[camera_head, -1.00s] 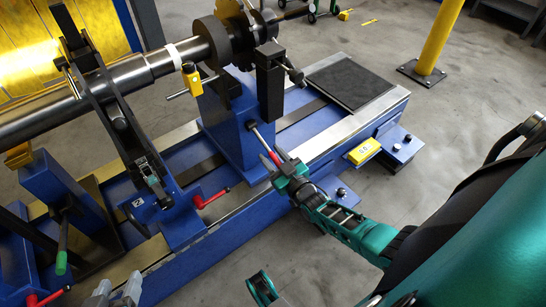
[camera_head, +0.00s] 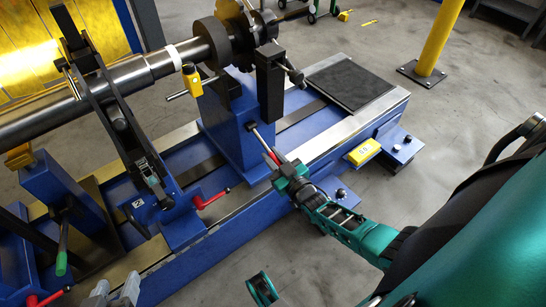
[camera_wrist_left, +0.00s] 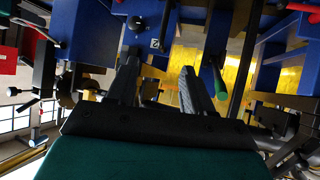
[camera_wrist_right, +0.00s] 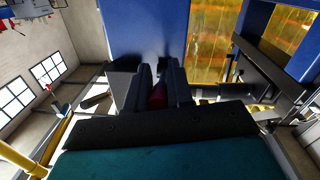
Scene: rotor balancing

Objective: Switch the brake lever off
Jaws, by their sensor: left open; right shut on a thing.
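The brake lever (camera_head: 262,141) is a thin rod with a red grip, angled down to the right from a pivot on the front of the blue pedestal. My right gripper (camera_head: 276,161) is shut on the red grip at its lower end. In the right wrist view the red grip (camera_wrist_right: 158,95) shows between the two dark fingers, partly hidden by them. My left gripper (camera_head: 115,292) is at the bottom left edge of the head view. In the left wrist view its fingers (camera_wrist_left: 158,78) are apart with nothing between them.
The blue pedestal (camera_head: 233,130) carries the shaft end and dark rotor discs. Another red-handled lever (camera_head: 212,198) and a green-handled lever (camera_head: 61,262) are on the machine to the left. A yellow box (camera_head: 364,151) sits on the blue base at right. Grey floor is clear in front.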

